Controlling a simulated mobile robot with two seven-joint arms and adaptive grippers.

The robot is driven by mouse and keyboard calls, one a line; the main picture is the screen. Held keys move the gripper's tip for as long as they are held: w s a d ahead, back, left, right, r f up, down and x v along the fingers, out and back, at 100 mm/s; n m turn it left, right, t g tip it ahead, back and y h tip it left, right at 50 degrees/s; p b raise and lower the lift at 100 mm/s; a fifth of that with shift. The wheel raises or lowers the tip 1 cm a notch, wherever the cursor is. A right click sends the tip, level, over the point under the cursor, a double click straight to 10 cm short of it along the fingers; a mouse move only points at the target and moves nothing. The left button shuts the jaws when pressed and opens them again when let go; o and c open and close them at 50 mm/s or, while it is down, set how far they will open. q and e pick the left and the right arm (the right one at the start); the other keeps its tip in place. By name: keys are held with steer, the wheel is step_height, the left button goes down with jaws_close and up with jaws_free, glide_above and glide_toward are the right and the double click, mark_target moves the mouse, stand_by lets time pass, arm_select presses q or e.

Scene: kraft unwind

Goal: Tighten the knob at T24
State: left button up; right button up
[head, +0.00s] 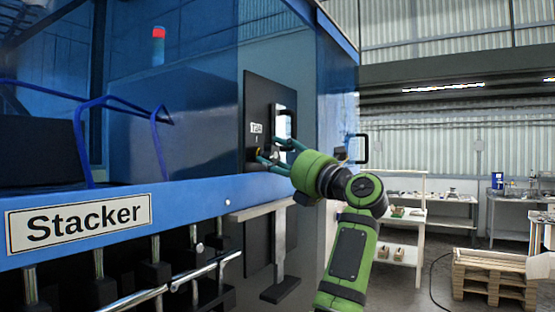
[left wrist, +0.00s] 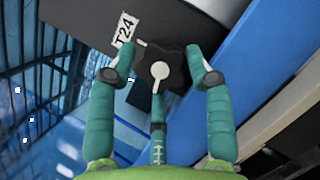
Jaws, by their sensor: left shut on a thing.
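The T24 label (head: 257,128) is on a dark panel (head: 258,90) on the blue machine. It also shows in the left wrist view (left wrist: 125,30), beside a dark lobed knob (left wrist: 176,62) with a pale round centre and a short pale pointer. My left gripper (head: 271,153) reaches the panel just below the label in the head view. In the left wrist view its teal fingers (left wrist: 160,78) stand around the knob, shut on it. In the head view the fingers hide most of the knob. My right gripper is in neither view.
A blue ledge with a "Stacker" sign (head: 80,223) runs below the panel. A blue bent tube rail (head: 158,145) stands at left. Shelves (head: 408,235) and wooden pallets (head: 490,278) stand farther off at right.

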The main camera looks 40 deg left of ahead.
arm_select(q)
steer(key=shift+d+r+m+t+h, duration=0.15)
steer(key=shift+r+m+t, duration=0.15)
steer(key=shift+m, duration=0.65)
steer(key=shift+a+r+m+t+h, duration=0.15)
steer(key=shift+m+t, duration=0.25)
steer(key=shift+m, duration=0.55)
steer(key=shift+d, duration=0.1)
steer(key=o, duration=0.8)
steer(key=shift+o, duration=1.4)
steer(key=shift+w+f, duration=0.25)
steer(key=shift+w, duration=0.05)
steer(key=shift+f, duration=0.1)
